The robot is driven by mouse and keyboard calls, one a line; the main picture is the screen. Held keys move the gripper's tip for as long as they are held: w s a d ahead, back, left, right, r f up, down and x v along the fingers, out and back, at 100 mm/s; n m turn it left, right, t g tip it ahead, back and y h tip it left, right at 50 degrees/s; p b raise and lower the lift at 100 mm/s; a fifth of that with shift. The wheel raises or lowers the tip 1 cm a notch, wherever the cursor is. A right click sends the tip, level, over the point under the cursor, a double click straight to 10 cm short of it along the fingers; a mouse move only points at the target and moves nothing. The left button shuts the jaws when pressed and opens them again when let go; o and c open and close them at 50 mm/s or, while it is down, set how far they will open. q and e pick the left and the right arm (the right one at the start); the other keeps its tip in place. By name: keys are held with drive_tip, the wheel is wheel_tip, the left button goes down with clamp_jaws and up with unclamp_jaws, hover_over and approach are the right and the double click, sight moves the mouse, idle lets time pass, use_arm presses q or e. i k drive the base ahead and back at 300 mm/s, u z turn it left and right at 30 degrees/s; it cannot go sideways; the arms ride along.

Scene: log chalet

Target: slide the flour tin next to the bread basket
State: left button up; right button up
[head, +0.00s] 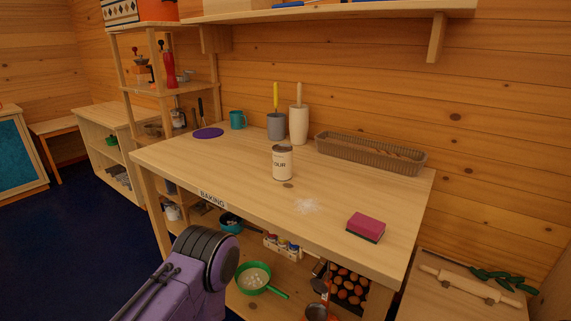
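The flour tin (282,164) is a white can with a dark lid and the letters "OUR" showing. It stands upright near the middle of the wooden baking table (233,165). The bread basket (370,155) is a long, low, brown woven tray at the table's back right, against the log wall. A clear gap of tabletop lies between the tin and the basket. A purple arm link of mine (185,275) shows at the bottom left, below the table's front edge. Neither gripper's fingers can be seen.
A grey crock (276,127), a white crock (298,125) and a teal mug (237,120) stand along the back. A shelf (335,12) overhangs.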

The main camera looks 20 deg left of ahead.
sight(282, 155)
drive_tip(key=u, duration=2.6)
drive_tip(key=i, duration=2.05)
drive_tip(key=z, duration=1.65)
